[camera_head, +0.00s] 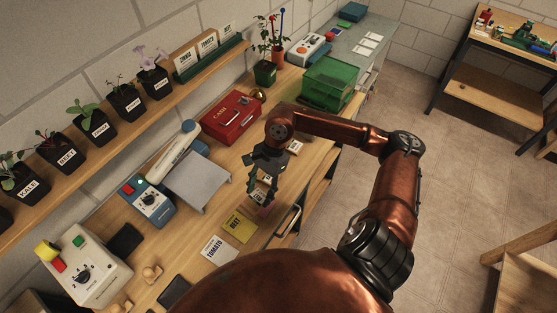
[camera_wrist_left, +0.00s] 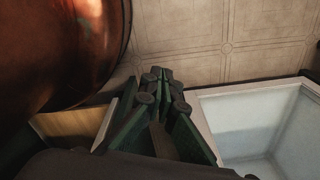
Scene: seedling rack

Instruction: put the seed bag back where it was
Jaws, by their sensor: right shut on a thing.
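My right gripper (camera_head: 264,178) is over the front part of the wooden bench, pointing down, and is shut on the seed bag. The bag is small in the head view and mostly covered by the fingers. I cannot tell whether it touches the bench. Several printed seed cards lie below it, among them a yellow BEET one (camera_head: 240,228) and a white TOMATO one (camera_head: 217,250). Three upright packets (camera_head: 207,43) stand in a green holder (camera_head: 213,62) on the wall shelf. My left gripper (camera_wrist_left: 165,80) shows in the left wrist view, its fingertips together and nothing visible between them.
A red cash box (camera_head: 231,117), a grey stand (camera_head: 198,180) and a blue device (camera_head: 148,203) stand behind the gripper. A green crate (camera_head: 328,83) and a potted plant (camera_head: 265,72) stand farther along. Several potted seedlings line the shelf (camera_head: 110,138).

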